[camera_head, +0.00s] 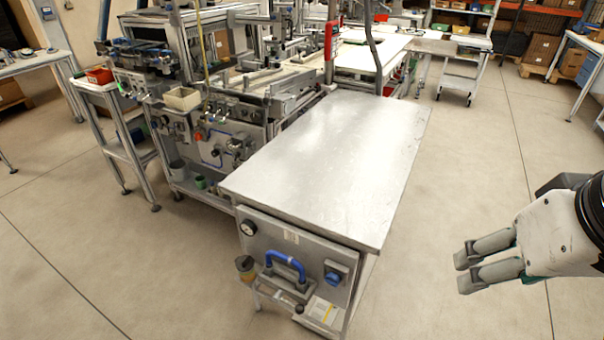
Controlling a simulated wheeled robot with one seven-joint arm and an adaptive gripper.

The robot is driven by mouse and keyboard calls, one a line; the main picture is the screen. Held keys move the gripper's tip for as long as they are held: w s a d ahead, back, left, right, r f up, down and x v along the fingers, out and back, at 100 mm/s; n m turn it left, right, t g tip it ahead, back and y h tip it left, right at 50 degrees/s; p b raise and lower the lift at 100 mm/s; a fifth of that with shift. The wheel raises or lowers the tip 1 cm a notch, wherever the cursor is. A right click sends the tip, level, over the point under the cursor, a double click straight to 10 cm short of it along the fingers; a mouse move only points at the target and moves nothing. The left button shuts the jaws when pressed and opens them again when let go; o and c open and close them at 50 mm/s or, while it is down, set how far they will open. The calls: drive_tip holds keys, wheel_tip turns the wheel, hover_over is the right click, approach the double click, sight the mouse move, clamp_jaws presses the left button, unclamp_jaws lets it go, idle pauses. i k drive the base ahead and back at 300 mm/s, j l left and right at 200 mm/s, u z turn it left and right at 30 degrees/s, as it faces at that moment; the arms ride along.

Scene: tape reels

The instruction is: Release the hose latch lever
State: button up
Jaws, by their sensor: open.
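A metal panel on the near end of the steel bench (330,160) carries a blue curved part (285,262), which looks like a hose or handle, above a grey block. A thin lever-like bar (285,297) with a dark end slants down to the right below it. I cannot tell for sure which of these is the hose latch lever. My gripper (463,270) is open and empty at the right, pointing left. It is apart from the panel, with floor showing between them.
The panel also has a round gauge (249,228) and a blue knob (334,277). A small cup (245,267) hangs at its left edge, and a paper (322,312) is below. A machine (225,150) stands at the left behind the bench.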

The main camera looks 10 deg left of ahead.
sight(299, 308)
drive_tip(key=u, duration=0.7)
drive_tip(key=k, duration=0.2)
drive_tip(key=l+u, duration=0.3)
drive_tip(key=l, duration=0.35)
